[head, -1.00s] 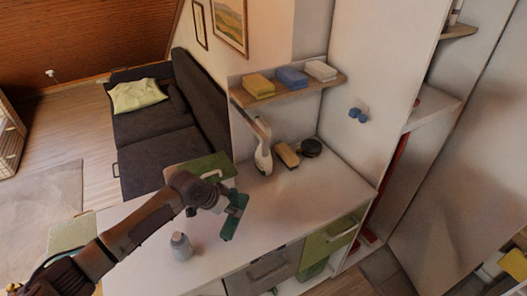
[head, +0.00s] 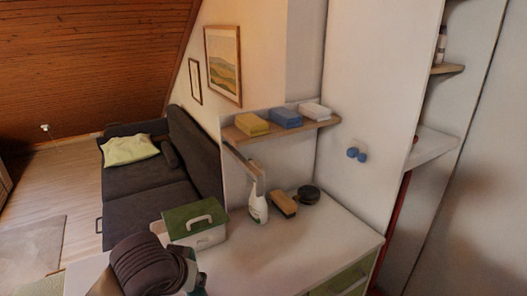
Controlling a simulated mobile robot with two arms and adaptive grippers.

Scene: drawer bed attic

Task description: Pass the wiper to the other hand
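My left arm comes in at the bottom left, with its dark wrist large in the head view. Only a sliver of my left gripper (head: 190,281) shows at the bottom edge. Its fingers are cut off, so I cannot see whether they are open or shut. A small dark teal patch shows beside it at the edge, too little to identify for sure as the wiper. No whole wiper is in clear view. My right gripper is not in view.
On the white counter (head: 270,258) stand a green-lidded box (head: 194,222), a white spray bottle (head: 258,204), a brush (head: 284,204) and a dark round container (head: 308,194). A wall shelf (head: 236,134) holds yellow, blue and white sponges. The counter's right front is clear.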

